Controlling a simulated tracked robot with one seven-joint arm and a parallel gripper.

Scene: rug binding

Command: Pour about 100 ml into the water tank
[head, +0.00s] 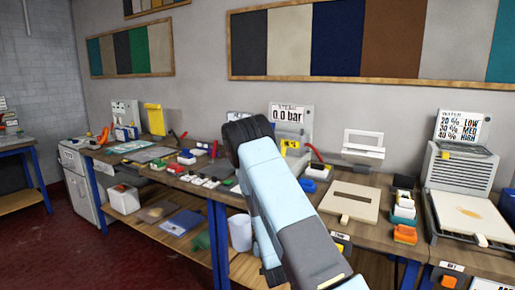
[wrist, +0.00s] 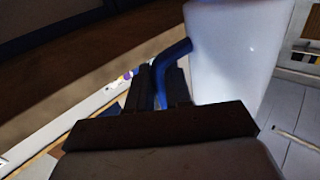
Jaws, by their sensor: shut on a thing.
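In the wrist view my gripper (wrist: 170,88) is shut on the blue handle (wrist: 162,72) of a white, cloudy vessel (wrist: 232,45), which looks like a jug. The vessel's body is just right of the fingers, and its upper end is cut off by the picture edge. Its contents and its tilt cannot be told. I cannot make out the water tank with certainty; a steam unit (head: 293,118) reading 0.0 bar stands just right of the arm's end.
The wooden bench (head: 262,190) runs along the wall. A beige slotted board (head: 352,201), small coloured blocks (head: 404,212) and a grey machine (head: 462,168) with a percentage sign (head: 462,126) stand to the right.

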